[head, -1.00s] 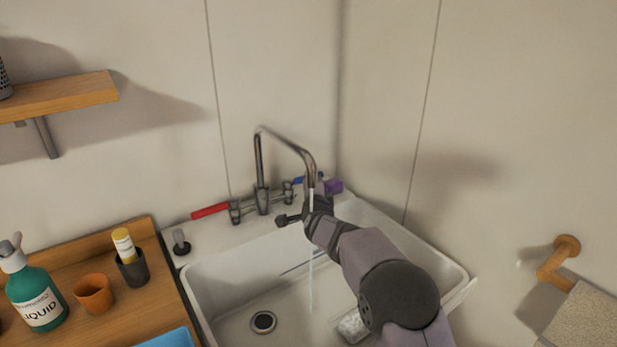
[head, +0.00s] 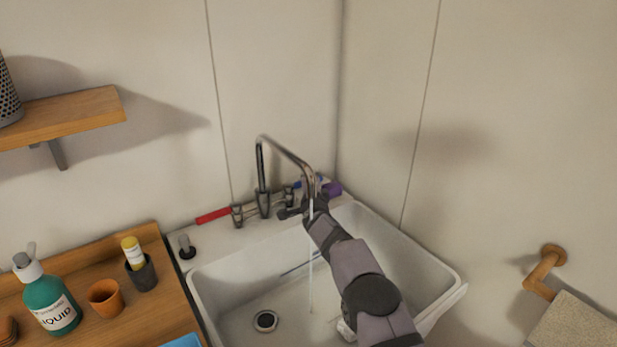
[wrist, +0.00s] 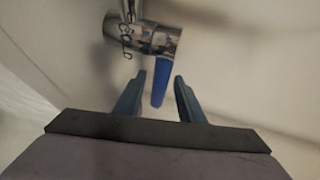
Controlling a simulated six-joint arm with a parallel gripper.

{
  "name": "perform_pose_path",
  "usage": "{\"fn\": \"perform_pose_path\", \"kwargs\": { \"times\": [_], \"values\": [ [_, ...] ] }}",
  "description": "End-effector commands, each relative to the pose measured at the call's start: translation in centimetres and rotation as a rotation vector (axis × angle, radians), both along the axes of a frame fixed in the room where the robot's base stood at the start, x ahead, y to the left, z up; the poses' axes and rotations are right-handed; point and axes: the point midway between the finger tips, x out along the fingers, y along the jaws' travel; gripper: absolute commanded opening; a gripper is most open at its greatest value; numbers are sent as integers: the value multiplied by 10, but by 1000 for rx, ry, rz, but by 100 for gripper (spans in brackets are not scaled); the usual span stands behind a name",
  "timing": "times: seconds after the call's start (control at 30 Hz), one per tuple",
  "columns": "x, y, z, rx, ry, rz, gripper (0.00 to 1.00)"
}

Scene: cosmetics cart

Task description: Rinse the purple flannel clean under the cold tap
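A small purple thing, which looks like the flannel (head: 333,188), sits on the sink's back ledge in the corner, partly behind my arm. The tap (head: 285,152) has a tall curved spout, and a thin stream of water falls from it into the sink. The cold tap body (wrist: 145,38), marked COLD, has a blue lever (wrist: 161,82). My gripper (wrist: 160,76) is open, with its two fingertips on either side of the lever's lower end and gaps showing. In the head view my gripper (head: 313,203) is beside the spout and stream, its fingers hard to see.
The white sink (head: 210,302) has a dark drain (head: 265,321). A red lever (head: 212,215) is at the tap's left. A green liquid bottle (head: 50,300) and an orange cup (head: 104,298) stand on the wooden counter at left. A pale thing (head: 346,331) lies in the sink beside my arm.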

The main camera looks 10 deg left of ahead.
Motion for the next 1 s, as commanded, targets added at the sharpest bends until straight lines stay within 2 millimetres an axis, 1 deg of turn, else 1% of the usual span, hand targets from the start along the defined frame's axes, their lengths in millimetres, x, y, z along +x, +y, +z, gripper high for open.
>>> {"fn": "perform_pose_path", "kwargs": {
  "times": [0.2, 0.53, 0.57, 0.6, 0.67, 0.7, 1.0],
  "values": [
    [3, 1, -1, 0, 0, 1, 35],
    [4, 1, -2, 0, -1, 1, 35],
    [4, 1, -2, 0, -1, 1, 33],
    [4, 1, -1, 0, -1, 1, 24],
    [4, 1, -1, 0, -1, 1, 9],
    [4, 1, -1, 0, -1, 1, 0],
    [3, 2, 2, 4, -1, -14, 0]
  ]
}}
